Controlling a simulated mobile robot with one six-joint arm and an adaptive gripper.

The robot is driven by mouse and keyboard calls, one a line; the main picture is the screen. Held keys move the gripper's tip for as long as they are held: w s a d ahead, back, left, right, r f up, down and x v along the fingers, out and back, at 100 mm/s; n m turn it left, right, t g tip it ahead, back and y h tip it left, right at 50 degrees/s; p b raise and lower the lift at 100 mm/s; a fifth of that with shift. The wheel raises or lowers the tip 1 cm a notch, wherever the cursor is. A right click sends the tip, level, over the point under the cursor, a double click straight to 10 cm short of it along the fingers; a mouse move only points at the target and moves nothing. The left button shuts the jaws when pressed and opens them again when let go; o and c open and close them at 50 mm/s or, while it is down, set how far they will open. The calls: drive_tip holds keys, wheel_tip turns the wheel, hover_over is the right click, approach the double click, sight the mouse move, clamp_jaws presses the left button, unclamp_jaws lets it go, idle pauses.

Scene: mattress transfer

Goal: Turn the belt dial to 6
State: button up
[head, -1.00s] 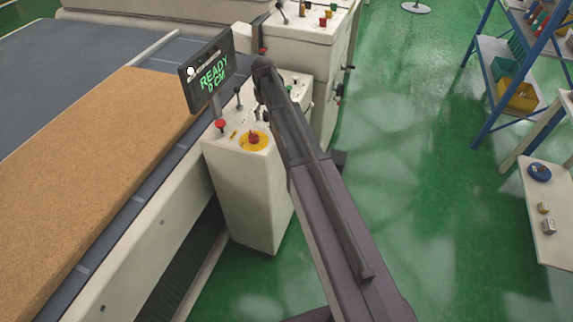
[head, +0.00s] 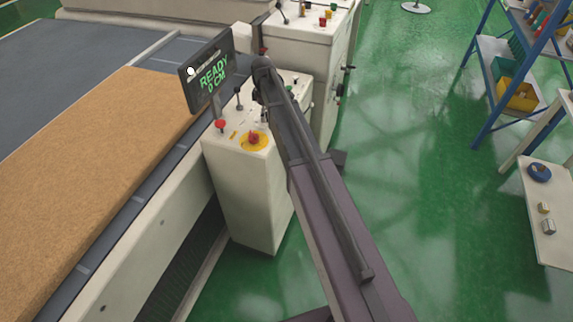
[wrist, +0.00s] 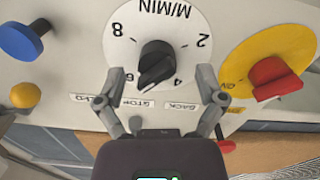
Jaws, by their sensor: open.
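The belt dial is a white disc (wrist: 165,22) marked M/MIN, with a black ridged knob (wrist: 155,62) at its centre. In the wrist view the 8, 2 and 4 show around it. The 6 is not clear near my left finger. The knob's ridge slants down and slightly left; I cannot tell the exact setting. My gripper (wrist: 162,76) is open, with one finger on each side of the knob and apart from it. In the head view my arm hides the dial and most of the gripper above the control console (head: 245,185).
A yellow disc with a red knob (wrist: 275,78) lies right of the dial. A blue knob (wrist: 22,40) and a yellow button (wrist: 26,95) are left. The display (head: 208,75) reads READY 0 CM. A brown mattress (head: 90,165) lies on the conveyor.

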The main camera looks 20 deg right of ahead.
drive_tip(key=n, duration=0.3)
drive_tip(key=shift+s+n, duration=0.1)
drive_tip(key=shift+n, duration=0.3)
wheel_tip(320, 180, up, 14)
drive_tip(key=p, duration=1.4)
drive_tip(key=s+f+m+b, duration=0.6)
drive_tip(key=s+m, duration=0.1)
drive_tip(key=s, duration=0.6)
drive_tip(key=s+f+m+b, duration=0.7)
drive_tip(key=s+m, duration=0.1)
drive_tip(key=s, duration=0.5)
drive_tip(key=shift+s+d, duration=0.2)
drive_tip(key=shift+s, duration=0.05)
drive_tip(key=shift+s+m, duration=0.9)
drive_tip(key=shift+s, duration=0.35)
